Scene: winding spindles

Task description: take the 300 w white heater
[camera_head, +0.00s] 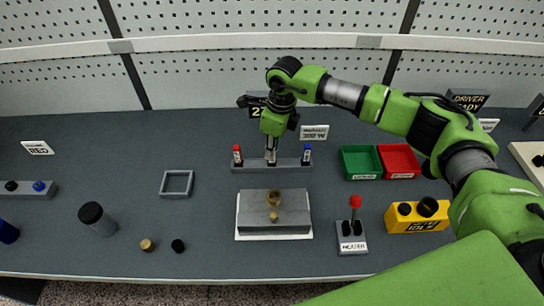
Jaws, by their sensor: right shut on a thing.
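A grey rack (290,164) stands at the middle back of the table. My right gripper (271,152) points straight down at the rack's middle, between these two. It is shut on a thin pale piece there, which fits the white heater. The fingers hide most of it, and its wattage marking cannot be read. My left gripper is not in view.
A grey block on a white plate (240,229) lies in front of the rack. A square grey frame (164,190) and dark cylinder (96,217) stand left.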

